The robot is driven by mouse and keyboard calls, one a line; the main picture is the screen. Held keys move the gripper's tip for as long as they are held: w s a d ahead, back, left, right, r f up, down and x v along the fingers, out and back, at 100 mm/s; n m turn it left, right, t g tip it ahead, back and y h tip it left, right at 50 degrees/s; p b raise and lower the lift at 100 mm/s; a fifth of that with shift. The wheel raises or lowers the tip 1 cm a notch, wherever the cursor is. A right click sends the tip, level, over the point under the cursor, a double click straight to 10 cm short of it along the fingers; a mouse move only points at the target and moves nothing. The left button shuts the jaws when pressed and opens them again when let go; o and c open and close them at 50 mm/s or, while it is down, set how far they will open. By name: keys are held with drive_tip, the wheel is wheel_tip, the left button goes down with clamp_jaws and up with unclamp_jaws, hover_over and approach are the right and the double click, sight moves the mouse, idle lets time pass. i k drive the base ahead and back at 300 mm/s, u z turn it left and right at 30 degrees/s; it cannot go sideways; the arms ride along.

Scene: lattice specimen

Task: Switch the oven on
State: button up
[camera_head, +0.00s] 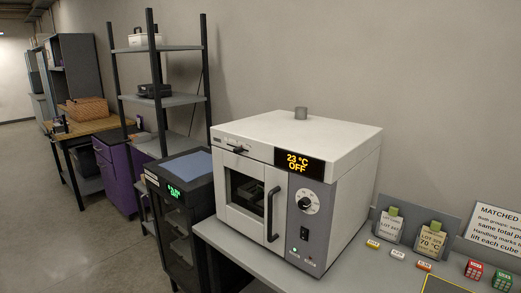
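The white oven (300,140) stands on a grey bench (245,250) in the middle of the camera_head view. Its display (298,162) reads 23 °C OFF in yellow. Below the display, a grey panel carries a round white dial (307,202) and a small dark switch (304,233). Small indicator spots, one of them lit whitish, sit near the panel's foot. The oven door (246,195) has a dark window and a black vertical handle (271,214), and looks shut. My gripper is not in view.
A dark cabinet (180,205) with a green display stands left of the oven. Right of it are two tags on a stand (388,225), small labelled blocks, red (474,269) and green (502,280) cubes and a sign (495,228). Open floor (80,250) lies at left.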

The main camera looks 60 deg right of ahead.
sight(304, 233)
drive_tip(key=z, duration=0.95)
drive_tip(key=k, duration=0.95)
drive_tip(key=i, duration=0.8)
drive_tip(key=z, duration=0.05)
